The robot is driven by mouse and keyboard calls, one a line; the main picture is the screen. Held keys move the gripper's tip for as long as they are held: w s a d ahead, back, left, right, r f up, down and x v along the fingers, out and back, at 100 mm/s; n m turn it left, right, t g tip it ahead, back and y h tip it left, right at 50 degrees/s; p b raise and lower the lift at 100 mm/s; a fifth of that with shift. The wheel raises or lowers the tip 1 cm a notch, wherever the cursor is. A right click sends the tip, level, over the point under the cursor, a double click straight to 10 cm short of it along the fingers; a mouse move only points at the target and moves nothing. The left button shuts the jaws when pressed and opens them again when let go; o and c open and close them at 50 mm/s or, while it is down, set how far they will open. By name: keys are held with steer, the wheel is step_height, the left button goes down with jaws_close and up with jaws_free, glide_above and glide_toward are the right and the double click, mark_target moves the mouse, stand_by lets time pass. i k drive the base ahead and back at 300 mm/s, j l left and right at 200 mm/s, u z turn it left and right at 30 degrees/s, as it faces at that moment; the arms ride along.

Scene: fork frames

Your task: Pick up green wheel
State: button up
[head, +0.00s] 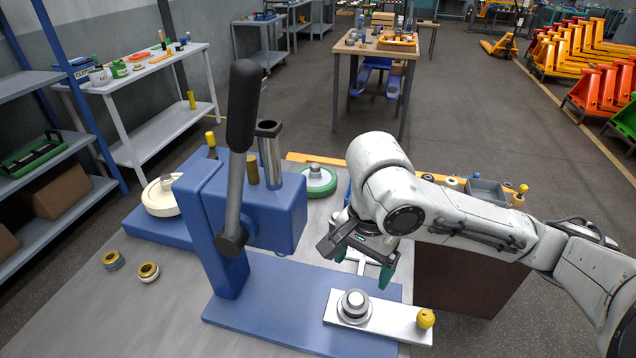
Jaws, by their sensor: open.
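The green wheel (329,187) lies flat behind the blue press, with a green rim and a pale centre with a grey hub on top. Its left part is close to the press body, and its near edge shows beside the press. My gripper (364,262) is open and empty, its teal fingertips pointing down. It hangs to the right of the press head, nearer to the camera than the green wheel and apart from it.
The blue press (250,210) with its dark lever (240,120) stands left of my gripper. A metal slide plate (390,322) with a round seat and yellow knob lies below it. A cream wheel (160,197) is at the left. Two brass rings (148,271) lie on the bench.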

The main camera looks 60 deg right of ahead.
mark_target(323, 184)
steer(key=l, duration=0.45)
steer(key=i+l, duration=0.15)
steer(key=l, duration=0.7)
steer(key=i, duration=0.05)
